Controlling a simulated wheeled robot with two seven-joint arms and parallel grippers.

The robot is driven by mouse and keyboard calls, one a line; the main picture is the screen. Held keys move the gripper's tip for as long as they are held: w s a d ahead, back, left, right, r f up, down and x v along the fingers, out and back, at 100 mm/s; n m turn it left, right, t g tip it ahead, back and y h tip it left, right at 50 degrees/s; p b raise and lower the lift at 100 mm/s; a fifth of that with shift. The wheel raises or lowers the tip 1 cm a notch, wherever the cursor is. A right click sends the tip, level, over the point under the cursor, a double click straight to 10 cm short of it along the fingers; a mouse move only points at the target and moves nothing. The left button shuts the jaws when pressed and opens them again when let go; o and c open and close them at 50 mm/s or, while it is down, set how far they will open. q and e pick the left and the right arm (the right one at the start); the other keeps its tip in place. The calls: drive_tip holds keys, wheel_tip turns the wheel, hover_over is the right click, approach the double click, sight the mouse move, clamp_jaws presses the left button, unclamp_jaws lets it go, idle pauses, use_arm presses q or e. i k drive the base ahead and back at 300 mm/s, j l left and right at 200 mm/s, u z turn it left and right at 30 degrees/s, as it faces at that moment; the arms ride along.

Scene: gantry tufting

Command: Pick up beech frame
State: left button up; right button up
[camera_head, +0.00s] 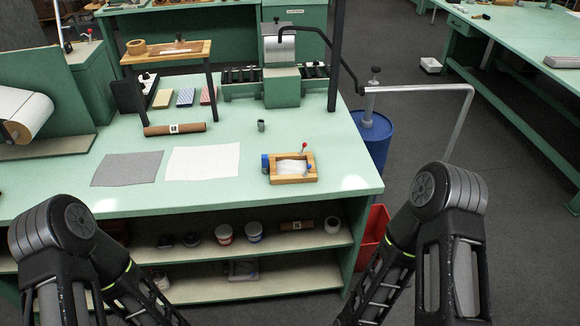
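The beech frame (293,180) is a small light wooden rectangle with white material inside it. It lies on the green table near its front right edge. A blue object (265,164) is at its left side. A pin with a red head stands at its far right corner and a blue-headed one at its right side. My two arms show at the lower left and lower right, in front of the table and well apart from the frame. Both grippers are outside the picture.
A white cloth (203,162) and a grey cloth (127,169) lie left of the frame. A small dark green cup (261,126) stands behind it. A green machine (281,84) and a wooden stand (165,52) are farther back. A blue drum (374,138) stands right of the table.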

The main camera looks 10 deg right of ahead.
sight(284, 169)
drive_tip(key=i+l, duration=0.15)
drive_tip(key=i, duration=0.2)
drive_tip(key=i+l, duration=0.2)
drive_tip(key=i, duration=0.2)
drive_tip(key=i+l, duration=0.15)
drive_tip(key=i, duration=0.2)
